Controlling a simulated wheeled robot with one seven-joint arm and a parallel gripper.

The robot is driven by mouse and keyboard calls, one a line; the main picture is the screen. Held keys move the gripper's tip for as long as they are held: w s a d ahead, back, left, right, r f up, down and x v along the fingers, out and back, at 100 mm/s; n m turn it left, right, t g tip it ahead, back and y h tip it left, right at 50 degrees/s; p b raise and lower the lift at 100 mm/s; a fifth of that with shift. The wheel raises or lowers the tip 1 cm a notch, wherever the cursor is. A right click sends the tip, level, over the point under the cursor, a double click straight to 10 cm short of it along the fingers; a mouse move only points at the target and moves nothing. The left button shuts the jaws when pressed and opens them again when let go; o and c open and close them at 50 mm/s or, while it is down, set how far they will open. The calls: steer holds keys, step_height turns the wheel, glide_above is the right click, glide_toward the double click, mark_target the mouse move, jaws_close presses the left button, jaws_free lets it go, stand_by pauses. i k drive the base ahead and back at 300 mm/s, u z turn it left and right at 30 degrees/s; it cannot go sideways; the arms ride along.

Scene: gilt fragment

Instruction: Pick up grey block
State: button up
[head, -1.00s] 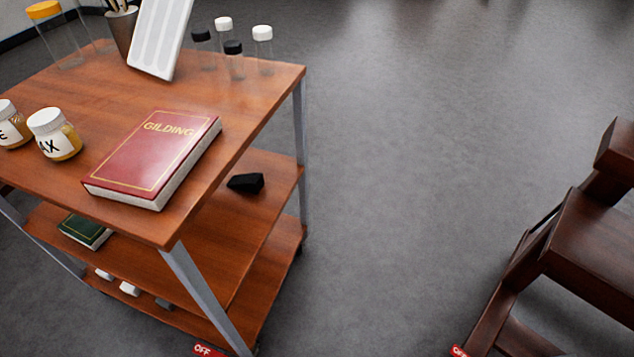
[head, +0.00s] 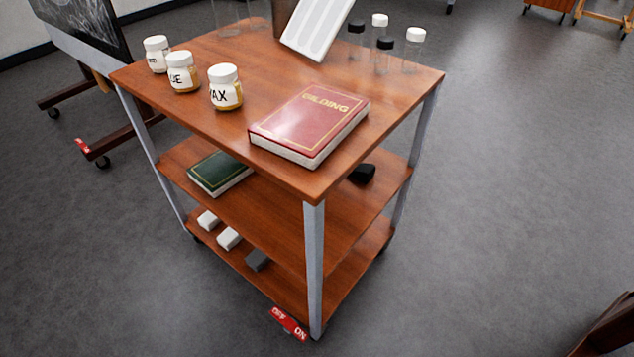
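A small dark grey block (head: 257,260) lies on the bottom shelf (head: 345,286) of the wooden cart. It is the rightmost in a row with two white blocks (head: 229,238), (head: 208,220). The cart's front metal leg (head: 314,265) stands to the right of the grey block. My gripper is not in view.
The cart's top (head: 225,130) holds a red book (head: 311,122), labelled jars (head: 226,88), small vials (head: 385,52) and a white tray (head: 318,28). The middle shelf holds a green book (head: 218,172) and a black object (head: 362,173). Open floor (head: 500,200) lies to the right.

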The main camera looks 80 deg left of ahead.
mark_target(256, 260)
steer(key=u, duration=3.25)
steer(key=k, duration=0.5)
steer(key=u, duration=1)
steer(key=i, duration=1)
steer(key=z, duration=2.25)
